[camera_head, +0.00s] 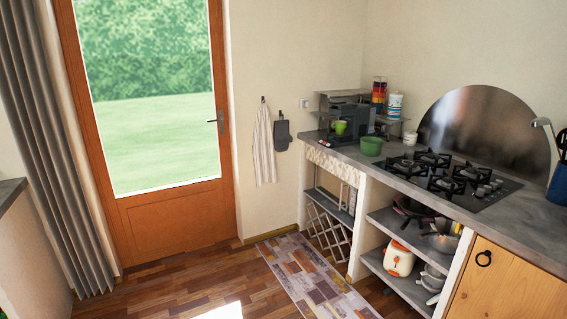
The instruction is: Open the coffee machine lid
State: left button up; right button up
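The coffee machine (353,117) is a dark, boxy unit at the far left end of the grey counter, near the wall corner. A green cup (340,127) is at its front. A grey shelf stands around or just behind the machine, and its upper board is close over the machine's top. The lid is too small and dark to make out, so I cannot tell its state. Neither of my grippers shows in the head view.
A green bowl (371,146) sits on the counter in front of the machine. A gas hob (449,178) lies to the right. A patterned rug (312,277) covers the floor before the open shelves (396,268). An orange-framed door (176,218) is at left. The floor between is clear.

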aim_at(341, 105)
jog(key=i+u, duration=0.15)
jog(key=i, duration=2.6)
